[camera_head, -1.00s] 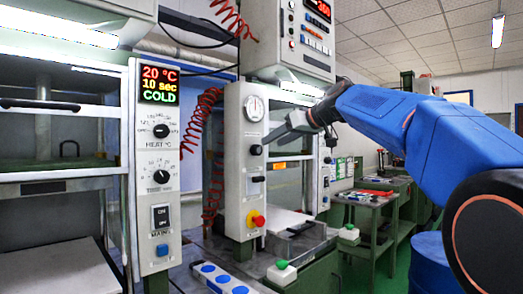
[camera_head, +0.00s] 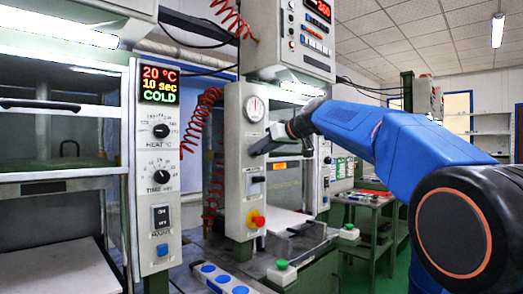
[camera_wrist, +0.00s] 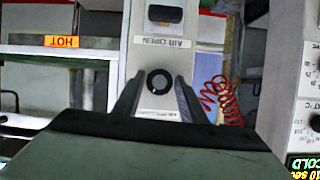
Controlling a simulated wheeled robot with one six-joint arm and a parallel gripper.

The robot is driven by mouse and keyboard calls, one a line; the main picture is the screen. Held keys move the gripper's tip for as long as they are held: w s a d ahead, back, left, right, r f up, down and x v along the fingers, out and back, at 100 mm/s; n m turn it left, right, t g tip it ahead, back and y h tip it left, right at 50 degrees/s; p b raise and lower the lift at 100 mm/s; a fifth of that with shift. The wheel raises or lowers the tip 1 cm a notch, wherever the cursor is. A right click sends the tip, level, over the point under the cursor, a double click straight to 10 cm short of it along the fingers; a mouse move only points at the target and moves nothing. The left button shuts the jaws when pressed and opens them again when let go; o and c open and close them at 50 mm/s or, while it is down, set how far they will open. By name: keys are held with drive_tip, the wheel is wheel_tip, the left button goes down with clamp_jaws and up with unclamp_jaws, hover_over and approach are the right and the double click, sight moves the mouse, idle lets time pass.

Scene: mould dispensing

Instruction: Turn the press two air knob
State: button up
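The air knob is a round black knob (camera_wrist: 159,81) on the light grey panel of press two (camera_head: 236,195). In the wrist view, which shows the panel upside down, my gripper (camera_wrist: 160,77) is open with one finger on each side of the knob. Gaps show between the knob and both fingers. I cannot tell how far the tips are from the panel face.
A round gauge (camera_head: 254,108) is above the knob. A black switch (camera_wrist: 165,14), by an "AIR OPEN" label, and a red emergency button (camera_head: 257,220) are below it. A red coiled hose (camera_wrist: 222,99) hangs beside the panel. Press one's panel (camera_head: 159,210) stands to the left.

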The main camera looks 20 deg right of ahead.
drive_tip(key=c, duration=0.6)
drive_tip(key=shift+o, duration=0.2)
drive_tip(key=shift+w+d+m+g+y, duration=0.15)
drive_tip(key=shift+m+g+y, duration=0.35)
drive_tip(key=shift+m+y, duration=1.1)
drive_tip(key=shift+m, duration=0.4)
drive_tip(key=o, duration=1)
drive_tip(key=shift+o, duration=0.2)
drive_tip(key=v, duration=1.7)
drive_tip(key=shift+s+r, duration=0.25)
drive_tip(key=shift+r, duration=0.05)
